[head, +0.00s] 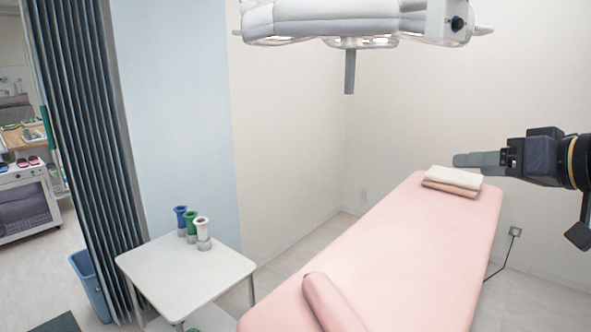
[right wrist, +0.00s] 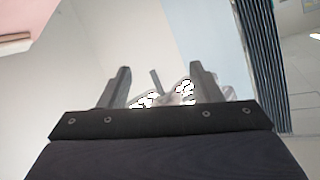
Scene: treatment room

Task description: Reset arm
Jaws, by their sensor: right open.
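My right gripper (head: 478,159) comes in from the right edge in the head view, held in the air beside the folded towels at the far end of the pink bed. In the right wrist view its two fingers (right wrist: 160,88) stand apart with nothing between them but the distant lamp and wall. It touches nothing that I can see. My left gripper is in neither view.
A pink treatment bed (head: 400,255) fills the right, with folded towels (head: 452,181) and a pink bolster (head: 333,303) on it. A surgical lamp (head: 345,20) hangs above. A white side table (head: 185,275) carries blue, green and white holders (head: 202,230). A dark curtain (head: 85,130) hangs left.

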